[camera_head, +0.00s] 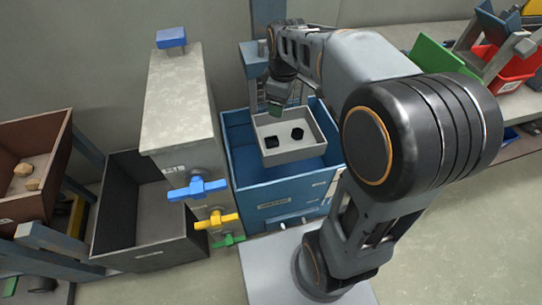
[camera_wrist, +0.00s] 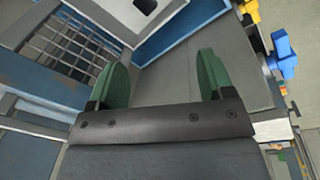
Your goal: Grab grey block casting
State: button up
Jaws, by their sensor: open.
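No clearly grey block shows. Two small dark pieces lie in a light grey tray (camera_head: 318,128) within the blue bin: a blocky one (camera_head: 272,142) on the left and a more rounded one (camera_head: 297,133) on the right. I cannot tell which is the block casting. In the wrist view one dark piece (camera_wrist: 147,4) is cut off at the top edge. My gripper (camera_wrist: 163,70) has green fingers, spread wide with nothing between them. In the head view my gripper (camera_head: 275,108) hangs near the tray's back left corner, partly hidden by my arm.
The blue bin (camera_head: 265,196) surrounds the tray. A tall grey cabinet (camera_head: 180,95) with blue, yellow and green valve handles stands left of it. A dark open bin (camera_head: 150,235) and a brown bin (camera_head: 30,185) with tan lumps are farther left. Red and green bins sit at right.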

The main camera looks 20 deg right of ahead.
jog(key=w+f+n+g+b, duration=0.1)
jog(key=w+f+n+b, duration=0.6)
jog(key=f, duration=0.6)
jog(key=b, duration=0.4)
send_over(274, 139)
notch_tip(274, 139, down, 8)
jog(key=shift+s+a+f, duration=0.1)
jog(key=shift+f+b, duration=1.45)
jog(key=shift+f, duration=1.7)
jog(key=shift+r, duration=0.1)
jog(key=c, duration=1.1)
